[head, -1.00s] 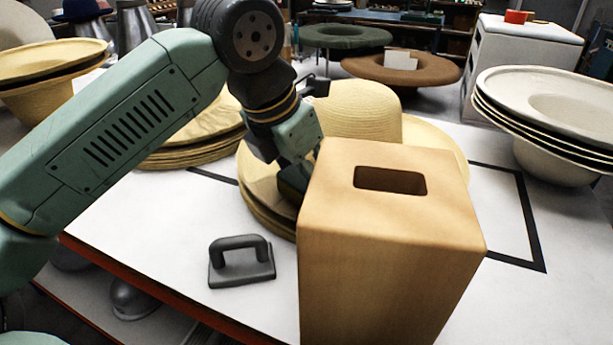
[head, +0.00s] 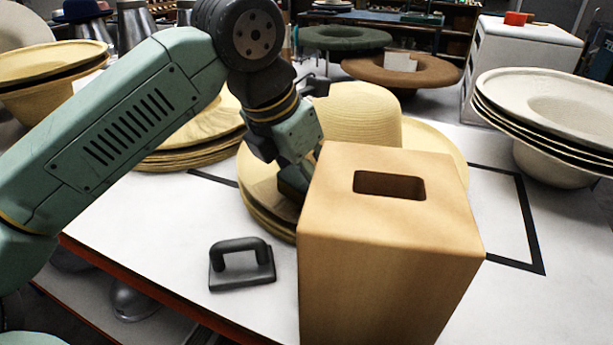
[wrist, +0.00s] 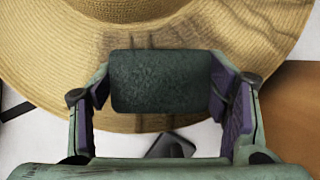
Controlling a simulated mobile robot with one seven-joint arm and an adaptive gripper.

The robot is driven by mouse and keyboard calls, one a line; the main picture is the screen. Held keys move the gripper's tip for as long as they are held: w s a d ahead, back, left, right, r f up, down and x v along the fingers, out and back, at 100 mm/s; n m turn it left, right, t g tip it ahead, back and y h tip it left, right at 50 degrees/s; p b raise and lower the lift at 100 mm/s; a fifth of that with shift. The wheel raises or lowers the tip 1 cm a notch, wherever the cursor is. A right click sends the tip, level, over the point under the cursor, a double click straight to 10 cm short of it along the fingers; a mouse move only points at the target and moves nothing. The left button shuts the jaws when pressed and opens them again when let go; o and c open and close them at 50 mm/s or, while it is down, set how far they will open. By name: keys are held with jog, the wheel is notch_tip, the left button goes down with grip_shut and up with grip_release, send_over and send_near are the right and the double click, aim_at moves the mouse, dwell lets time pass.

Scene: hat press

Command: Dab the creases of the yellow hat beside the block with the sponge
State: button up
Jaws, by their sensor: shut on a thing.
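The yellow straw hat (head: 358,112) sits on a stack of hats behind the wooden block (head: 400,270), partly hidden by it. In the wrist view the hat's brim (wrist: 40,60) fills most of the picture, with dark crease lines on it. My gripper (wrist: 168,90) is shut on a dark green-grey sponge (wrist: 160,80), held across its fingers over the brim, among the creases. I cannot tell whether the sponge touches the straw. In the head view my gripper (head: 292,182) is over the brim's left side, close beside the block, and the sponge is hidden.
A grey handled tool (head: 242,264) stands on the white table left of the block. More straw hats (head: 190,150) are stacked behind my arm. Pale hats (head: 550,110) are stacked at right. A black outline (head: 525,215) marks the table.

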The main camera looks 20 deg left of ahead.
notch_tip(320, 180, up, 13)
jog(key=p, duration=0.8)
jog(key=shift+r+p, duration=0.2)
jog(key=shift+p, duration=0.2)
jog(key=shift+r, duration=0.1)
dwell(0.5)
